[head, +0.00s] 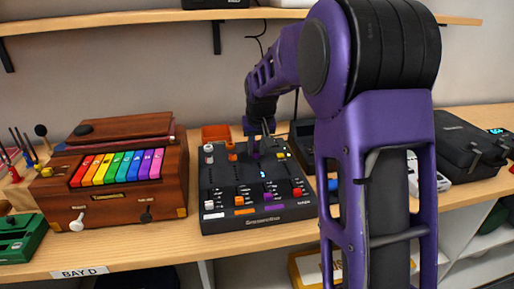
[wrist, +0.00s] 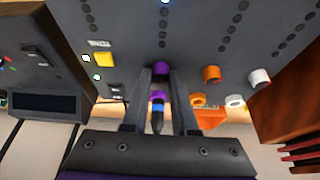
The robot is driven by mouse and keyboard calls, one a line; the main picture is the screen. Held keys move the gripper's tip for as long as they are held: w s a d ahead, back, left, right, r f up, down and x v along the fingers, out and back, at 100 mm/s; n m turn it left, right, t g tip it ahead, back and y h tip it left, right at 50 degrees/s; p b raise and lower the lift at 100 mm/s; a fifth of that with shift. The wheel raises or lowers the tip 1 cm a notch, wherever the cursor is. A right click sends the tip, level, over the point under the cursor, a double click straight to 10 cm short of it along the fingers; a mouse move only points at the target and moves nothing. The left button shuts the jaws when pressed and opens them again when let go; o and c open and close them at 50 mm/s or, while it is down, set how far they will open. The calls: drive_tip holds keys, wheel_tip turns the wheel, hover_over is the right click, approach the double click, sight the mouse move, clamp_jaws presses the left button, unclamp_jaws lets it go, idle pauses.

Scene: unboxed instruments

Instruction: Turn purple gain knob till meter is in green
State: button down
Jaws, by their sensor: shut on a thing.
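A black mixing console (head: 228,196) with coloured knobs and sliders sits on the wooden bench; its dark panel (wrist: 215,40) also fills much of the wrist view. My gripper (head: 256,150) reaches down to the console's far part. In the wrist view my gripper (wrist: 160,70) has its two fingers closed around a purple knob (wrist: 159,69). Columns of small dark dots run up the panel; one light at the top edge looks blue. I cannot read a green level.
Orange (wrist: 211,74) and white (wrist: 260,77) knobs stand right of my fingers. A wooden box with rainbow keys (head: 118,168) stands left of the console; a green box (head: 20,238) lies further left. A black case (head: 462,140) is at the right. A shelf (head: 160,17) hangs above.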

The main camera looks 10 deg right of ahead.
sight(246, 171)
drive_tip(key=m, duration=0.2)
drive_tip(key=m+h, duration=0.1)
drive_tip(key=m, duration=0.1)
drive_tip(key=m+h, duration=0.1)
drive_tip(key=shift+a+m+g, duration=0.25)
drive_tip(key=shift+m+g, duration=0.15)
idle(0.4)
drive_tip(key=c, duration=0.7)
unclamp_jaws()
drive_tip(key=shift+r, duration=0.15)
drive_tip(key=p+v, duration=0.2)
drive_tip(key=v, duration=1.5)
drive_tip(key=shift+a+p, duration=0.2)
drive_tip(key=shift+p, duration=0.2)
